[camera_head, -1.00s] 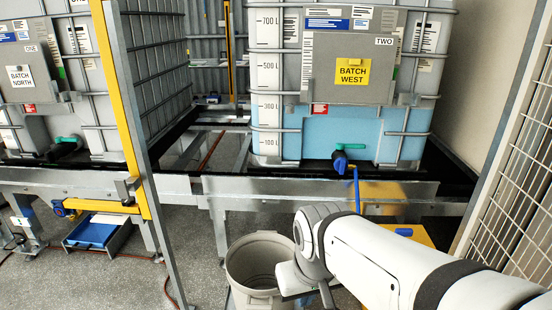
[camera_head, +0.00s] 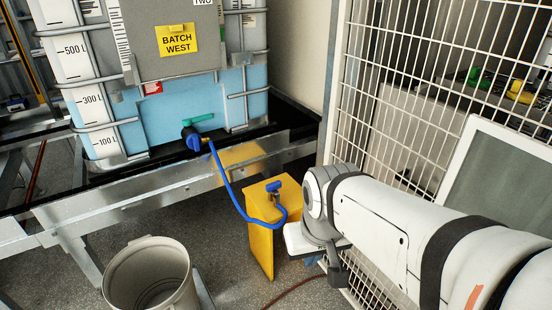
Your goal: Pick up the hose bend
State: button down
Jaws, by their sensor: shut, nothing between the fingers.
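I cannot tell which part is a separate bend piece. My gripper (camera_head: 338,272) is just right of the stand, pointing down, shut and empty. My wrist hides part of it.
The yellow stand (camera_head: 262,250) carries a blue handle-like fitting (camera_head: 274,186). A grey bin (camera_head: 122,262) stands at the lower left. The tank labelled BATCH WEST (camera_head: 160,105) sits on a metal frame (camera_head: 110,205). A wire mesh fence (camera_head: 375,110) is close on the right.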

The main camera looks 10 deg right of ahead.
aim_at(274, 195)
jog(key=z, duration=0.15)
jog(key=i, duration=1.6)
